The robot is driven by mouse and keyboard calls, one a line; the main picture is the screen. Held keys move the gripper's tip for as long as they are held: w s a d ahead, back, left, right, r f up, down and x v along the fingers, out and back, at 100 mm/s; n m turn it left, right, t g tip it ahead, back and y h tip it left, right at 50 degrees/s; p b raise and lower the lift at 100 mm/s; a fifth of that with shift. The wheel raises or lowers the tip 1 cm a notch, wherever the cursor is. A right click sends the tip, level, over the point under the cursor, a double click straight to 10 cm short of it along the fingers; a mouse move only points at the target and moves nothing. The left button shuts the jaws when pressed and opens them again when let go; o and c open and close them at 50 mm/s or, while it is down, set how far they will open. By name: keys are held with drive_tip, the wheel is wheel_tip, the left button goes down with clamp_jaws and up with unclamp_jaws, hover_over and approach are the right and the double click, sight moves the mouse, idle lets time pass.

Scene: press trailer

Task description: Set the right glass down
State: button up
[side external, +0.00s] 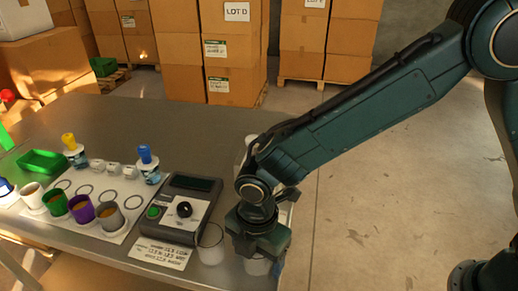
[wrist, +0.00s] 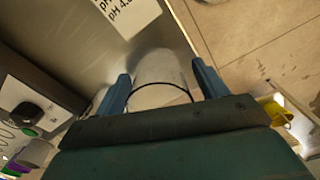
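My gripper (side external: 258,243) points down over the table's right end, its two fingers on either side of a clear glass (side external: 257,267). In the wrist view my gripper (wrist: 163,82) shows both fingers close against the sides of this right glass (wrist: 160,72), with its dark rim line between them. The lower part of the glass shows beneath the fingers. I cannot tell whether its base touches the table. A second clear glass (side external: 211,244) stands upright just left of my gripper.
A dark meter (side external: 180,208) with a knob and green button lies left of the glasses, with a printed label (side external: 160,251) in front. Several coloured cups stand on a white mat (side external: 118,236) farther left. The metal table (side external: 130,125) is clear behind; its right edge is close to my gripper.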

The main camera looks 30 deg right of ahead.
drive_tip(key=shift+r, duration=0.15)
wheel_tip(320, 180, up, 14)
drive_tip(key=shift+w+a+f, duration=0.15)
drive_tip(key=shift+w+f, duration=0.05)
drive_tip(key=shift+w, duration=0.05)
idle(0.5)
idle(0.3)
